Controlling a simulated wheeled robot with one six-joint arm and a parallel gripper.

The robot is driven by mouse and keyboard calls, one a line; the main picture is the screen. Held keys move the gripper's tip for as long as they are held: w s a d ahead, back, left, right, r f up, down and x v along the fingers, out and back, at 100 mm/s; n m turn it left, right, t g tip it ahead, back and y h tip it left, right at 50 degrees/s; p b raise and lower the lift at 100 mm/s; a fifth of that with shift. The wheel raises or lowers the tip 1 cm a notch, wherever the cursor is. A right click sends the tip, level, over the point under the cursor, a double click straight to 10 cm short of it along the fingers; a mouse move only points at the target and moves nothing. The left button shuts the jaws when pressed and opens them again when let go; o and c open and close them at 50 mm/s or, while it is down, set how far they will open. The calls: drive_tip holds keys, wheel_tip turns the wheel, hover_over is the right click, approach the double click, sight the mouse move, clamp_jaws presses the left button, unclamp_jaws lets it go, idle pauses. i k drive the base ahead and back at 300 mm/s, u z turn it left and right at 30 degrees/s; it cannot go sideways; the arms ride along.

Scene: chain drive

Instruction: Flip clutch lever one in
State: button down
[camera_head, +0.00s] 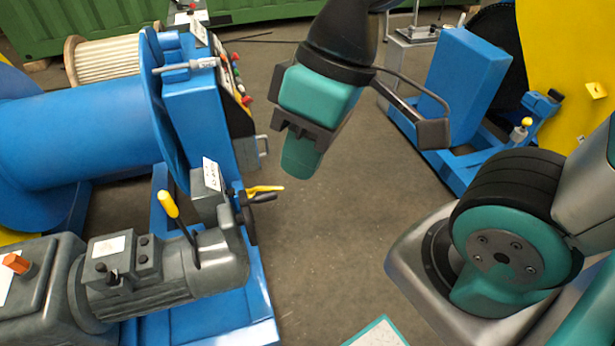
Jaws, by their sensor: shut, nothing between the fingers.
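Several levers show in the head view, and I cannot read which is clutch lever one. A yellow-handled lever (172,210) stands tilted on the grey motor unit (150,275) at lower left. A second yellow handle (265,189) points right from the grey box beside a small white tag (211,174), with a black handle just below it. A yellow-tipped lever (526,123) stands on the blue frame at right. My gripper (300,160) hangs at upper middle, pointing down, shut and empty. In the picture it lies above and right of the two left levers, apart from them.
A blue drum (85,140) and a blue panel with red knobs (205,110) stand at left. A blue machine (465,75) and a yellow panel (575,60) stand at right. Open floor (330,235) lies between. A green container wall (110,20) closes the back.

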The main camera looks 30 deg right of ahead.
sight(251, 192)
drive_tip(key=z, duration=0.2)
drive_tip(key=k, duration=1.35)
drive_tip(key=z, duration=0.4)
drive_tip(key=i, duration=0.55)
drive_tip(key=z, duration=0.75)
drive_tip(key=i, duration=0.75)
drive_tip(key=u, duration=0.65)
drive_tip(key=i, duration=0.9)
drive_tip(key=u, duration=0.85)
